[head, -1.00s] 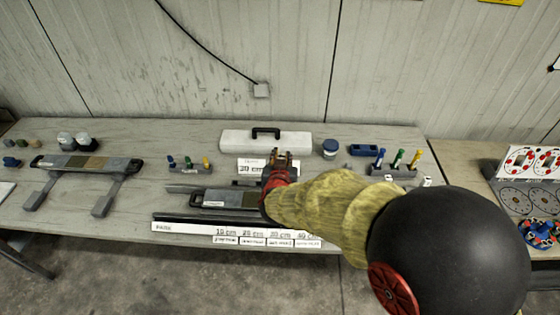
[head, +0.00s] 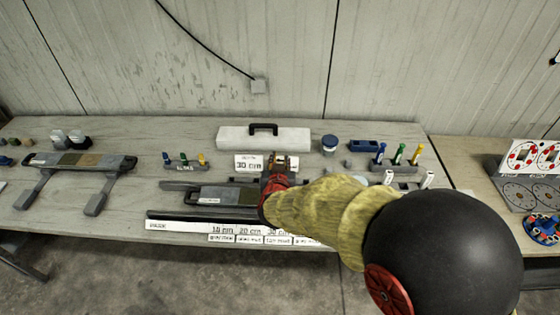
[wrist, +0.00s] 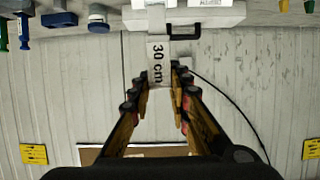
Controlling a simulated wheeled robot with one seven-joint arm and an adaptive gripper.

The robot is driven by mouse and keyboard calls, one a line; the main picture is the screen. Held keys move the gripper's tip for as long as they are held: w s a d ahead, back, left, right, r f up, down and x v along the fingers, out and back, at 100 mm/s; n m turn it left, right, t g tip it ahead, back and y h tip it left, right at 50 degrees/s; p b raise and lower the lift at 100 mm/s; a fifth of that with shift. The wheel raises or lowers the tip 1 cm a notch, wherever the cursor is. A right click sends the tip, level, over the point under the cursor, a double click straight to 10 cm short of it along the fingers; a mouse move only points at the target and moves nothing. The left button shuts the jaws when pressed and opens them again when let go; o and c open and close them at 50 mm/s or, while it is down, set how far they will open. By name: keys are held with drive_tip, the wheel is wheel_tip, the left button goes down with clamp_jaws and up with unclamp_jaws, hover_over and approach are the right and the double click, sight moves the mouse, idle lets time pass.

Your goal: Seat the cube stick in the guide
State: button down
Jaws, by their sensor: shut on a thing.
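My gripper (head: 279,164) is over the middle of the bench. In the wrist view my gripper (wrist: 158,80) has its fingers on both sides of a pale narrow piece marked "30 cm" (wrist: 158,62) and is shut on it. I cannot tell whether this piece is the cube stick. A dark grey tray-like bed (head: 228,193), perhaps the guide, lies left of my gripper, its right end hidden by my arm. A rack with a bar of grey, olive and brown sections (head: 80,160) stands at the far left, apart from my gripper.
A white case (head: 262,139) stands behind my gripper, with a "30 cm" sign (head: 252,163) before it. Coloured pins stand in blocks left (head: 184,163) and right (head: 399,157). A blue-lidded jar (head: 329,145) stands behind. A labelled strip (head: 188,226) runs along the front edge.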

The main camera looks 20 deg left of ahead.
drive_tip(key=shift+f+b, duration=2.7)
drive_tip(key=shift+f, duration=0.65)
drive_tip(key=c, duration=1.7)
unclamp_jaws()
drive_tip(key=shift+o, duration=0.6)
wheel_tip(320, 180, up, 7)
drive_tip(key=p, duration=0.6)
